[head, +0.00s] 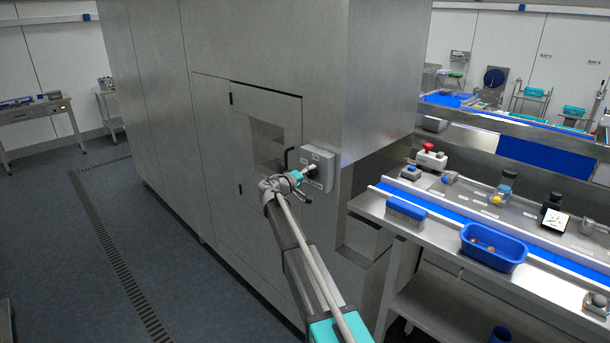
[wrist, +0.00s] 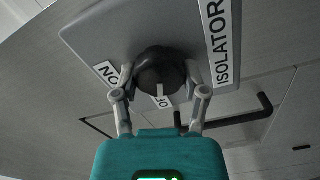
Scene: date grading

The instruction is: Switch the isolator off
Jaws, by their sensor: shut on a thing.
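The isolator is a grey box (head: 319,166) on the side of the large steel machine. In the wrist view its grey plate (wrist: 110,35) fills the upper middle, with a white label reading ISOLATOR along the right. A black round knob (wrist: 160,68) with a pale pointer mark sits on the plate. Smaller labels stand beside and below the knob, partly covered. My gripper (wrist: 160,82) has one finger on each side of the knob and is shut on it. In the head view my gripper (head: 302,182) is at the box front, and the knob is mostly hidden.
A black door handle (head: 287,157) sticks out just left of the box; it also shows in the wrist view (wrist: 265,103). To the right is a steel bench with a blue tray (head: 493,255), a brush (head: 406,210) and a red button (head: 429,147). The floor at left is clear.

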